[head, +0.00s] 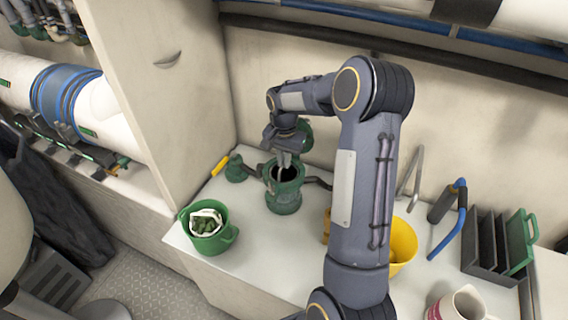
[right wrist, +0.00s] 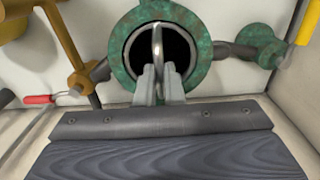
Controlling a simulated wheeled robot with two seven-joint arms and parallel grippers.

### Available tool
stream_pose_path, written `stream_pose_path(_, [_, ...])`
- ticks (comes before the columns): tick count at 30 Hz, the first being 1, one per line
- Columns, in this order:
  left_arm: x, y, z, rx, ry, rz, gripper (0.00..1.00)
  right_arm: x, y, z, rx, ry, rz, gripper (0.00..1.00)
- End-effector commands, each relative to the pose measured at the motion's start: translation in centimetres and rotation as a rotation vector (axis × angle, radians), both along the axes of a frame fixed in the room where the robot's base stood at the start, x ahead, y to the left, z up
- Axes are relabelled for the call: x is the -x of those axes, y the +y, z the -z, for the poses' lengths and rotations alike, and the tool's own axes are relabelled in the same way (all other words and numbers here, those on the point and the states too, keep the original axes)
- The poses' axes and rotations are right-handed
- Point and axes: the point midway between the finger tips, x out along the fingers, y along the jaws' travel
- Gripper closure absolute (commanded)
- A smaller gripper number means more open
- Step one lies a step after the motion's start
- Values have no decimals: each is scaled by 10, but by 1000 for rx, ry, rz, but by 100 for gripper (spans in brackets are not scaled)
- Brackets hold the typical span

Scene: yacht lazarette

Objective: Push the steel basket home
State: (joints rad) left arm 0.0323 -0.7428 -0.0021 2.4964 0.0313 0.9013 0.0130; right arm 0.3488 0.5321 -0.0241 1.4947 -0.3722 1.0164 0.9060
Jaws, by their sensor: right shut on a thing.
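A green strainer housing (head: 284,198) stands upright on the white counter with its round mouth open and dark inside. It also shows in the right wrist view (right wrist: 121,55) as a worn green ring. My right gripper (head: 283,162) points down at this mouth. In the right wrist view my right gripper (right wrist: 160,72) is shut on the steel basket's thin bright loop handle (right wrist: 157,42), which crosses the mouth. The basket's body is hidden; I cannot tell how deep it sits. My left gripper is not in view.
Pipes join the housing on both sides; a green valve (head: 237,169) with a yellow lever (head: 220,166) is left. A green bucket (head: 222,241) stands front left, a yellow bucket (head: 404,243) right behind my arm. A dark rack (head: 482,257) and mug (head: 460,306) are farther right.

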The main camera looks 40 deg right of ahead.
Motion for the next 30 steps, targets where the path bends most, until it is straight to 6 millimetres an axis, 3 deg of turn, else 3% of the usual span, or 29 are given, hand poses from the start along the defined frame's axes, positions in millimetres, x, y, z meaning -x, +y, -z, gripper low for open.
stream_pose_path(4, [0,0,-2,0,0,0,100,0,0,18,-1,0,0,100])
stream_pose_path(16, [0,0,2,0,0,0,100,0,0,24,0,-1,0,100])
stream_pose_path(17, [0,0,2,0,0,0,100,0,0,23,0,-1,0,89])
stream_pose_path(21, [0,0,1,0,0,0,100,0,0,23,0,0,0,71])
stream_pose_path(30, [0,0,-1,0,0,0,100,0,0,21,0,-1,0,70])
